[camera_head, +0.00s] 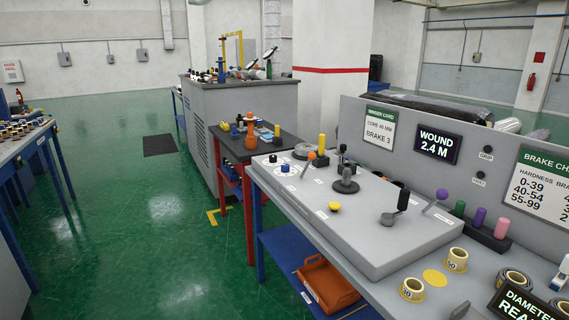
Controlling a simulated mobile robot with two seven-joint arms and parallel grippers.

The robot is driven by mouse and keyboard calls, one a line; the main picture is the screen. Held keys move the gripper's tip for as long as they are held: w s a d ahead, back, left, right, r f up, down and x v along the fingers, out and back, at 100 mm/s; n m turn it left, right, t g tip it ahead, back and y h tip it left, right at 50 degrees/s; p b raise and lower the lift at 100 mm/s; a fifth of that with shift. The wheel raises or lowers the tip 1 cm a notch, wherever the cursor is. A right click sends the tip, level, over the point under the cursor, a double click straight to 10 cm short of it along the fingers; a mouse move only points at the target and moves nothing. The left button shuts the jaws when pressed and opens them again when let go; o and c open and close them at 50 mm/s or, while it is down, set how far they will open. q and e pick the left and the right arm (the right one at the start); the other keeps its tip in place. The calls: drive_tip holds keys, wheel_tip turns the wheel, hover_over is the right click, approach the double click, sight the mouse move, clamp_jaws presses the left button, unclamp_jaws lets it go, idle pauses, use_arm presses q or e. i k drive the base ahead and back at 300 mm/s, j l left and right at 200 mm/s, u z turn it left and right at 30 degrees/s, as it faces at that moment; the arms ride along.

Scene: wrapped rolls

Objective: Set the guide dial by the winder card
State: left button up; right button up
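The winder card (379,128) is a white sheet with a green header on the upright back panel. It reads "CORE 40 MM" and "BRAKE 3". The sloped grey console (370,235) in front carries several controls with labels too small to read. They include a white round plate with a blue knob (285,168), a dark round-based knob (346,183), an orange-tipped lever (311,156), a black-handled crank (398,208) and a purple-tipped lever (438,197). I cannot tell which is the guide dial. Neither gripper is in view.
A display (437,145) reads "WOUND 2.4 M". A brake chart (545,185) hangs at right, partly cut off. An orange bin (326,283) sits on the blue lower shelf. Green floor (130,220) at left is mostly clear.

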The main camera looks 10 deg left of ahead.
sight(286, 168)
drive_tip(key=i+j, duration=0.2)
drive_tip(key=i+j+z, duration=0.15)
drive_tip(key=j, duration=0.3)
drive_tip(key=i+j, duration=0.3)
drive_tip(key=i+j+z, duration=0.1)
drive_tip(key=j, duration=0.3)
drive_tip(key=i+j+z, duration=0.1)
drive_tip(key=i+j, duration=0.4)
drive_tip(key=j, duration=0.2)
drive_tip(key=i+j+z, duration=0.1)
drive_tip(key=j, duration=0.3)
drive_tip(key=i, duration=0.05)
